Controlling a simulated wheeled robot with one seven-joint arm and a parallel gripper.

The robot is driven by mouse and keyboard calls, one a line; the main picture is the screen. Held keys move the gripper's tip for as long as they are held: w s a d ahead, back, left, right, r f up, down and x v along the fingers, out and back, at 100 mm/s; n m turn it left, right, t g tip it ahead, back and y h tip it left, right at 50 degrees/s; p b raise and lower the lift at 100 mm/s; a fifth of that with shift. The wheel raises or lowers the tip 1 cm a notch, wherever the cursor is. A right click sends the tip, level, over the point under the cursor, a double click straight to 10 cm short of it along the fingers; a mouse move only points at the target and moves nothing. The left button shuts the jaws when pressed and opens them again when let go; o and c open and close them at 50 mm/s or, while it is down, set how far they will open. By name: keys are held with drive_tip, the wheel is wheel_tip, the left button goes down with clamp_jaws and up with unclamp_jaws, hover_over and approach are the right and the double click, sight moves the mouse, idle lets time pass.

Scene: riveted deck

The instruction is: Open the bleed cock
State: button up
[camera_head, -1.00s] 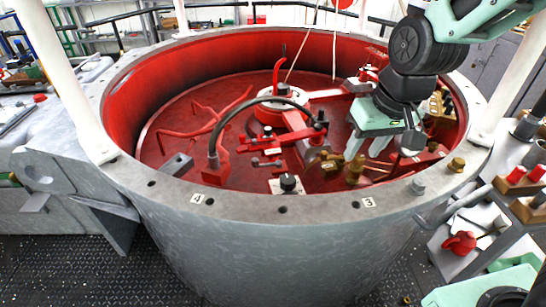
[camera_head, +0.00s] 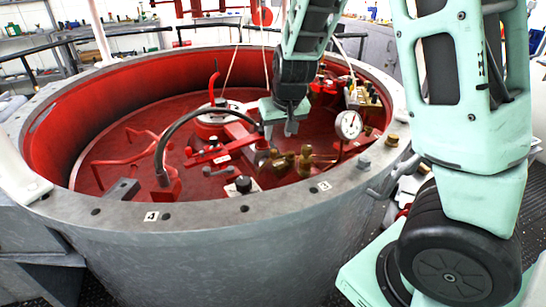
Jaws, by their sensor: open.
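A brass cock-like fitting (camera_head: 306,160) stands low inside the red-lined round tub, with a bar reaching to its right; I take it for the bleed cock, but its lever position is too small to tell. My gripper (camera_head: 281,131) hangs above and slightly left of it, fingers down, apart and empty. The fingertips appear clear of the brass parts, though the height gap is hard to judge. My gripper partly hides the red fittings behind it.
The tub's grey bolted rim (camera_head: 240,214) surrounds the work area. A white dial gauge (camera_head: 348,125) stands right of the gripper. A black curved hose (camera_head: 190,118) arches at left, near a red lever (camera_head: 212,155). Brass valves (camera_head: 362,97) stand behind the gauge.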

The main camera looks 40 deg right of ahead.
sight(274, 151)
drive_tip(key=b+x, duration=0.2)
drive_tip(key=x, duration=0.7)
drive_tip(key=shift+d, duration=0.1)
drive_tip(key=shift+w+r, duration=0.1)
clamp_jaws()
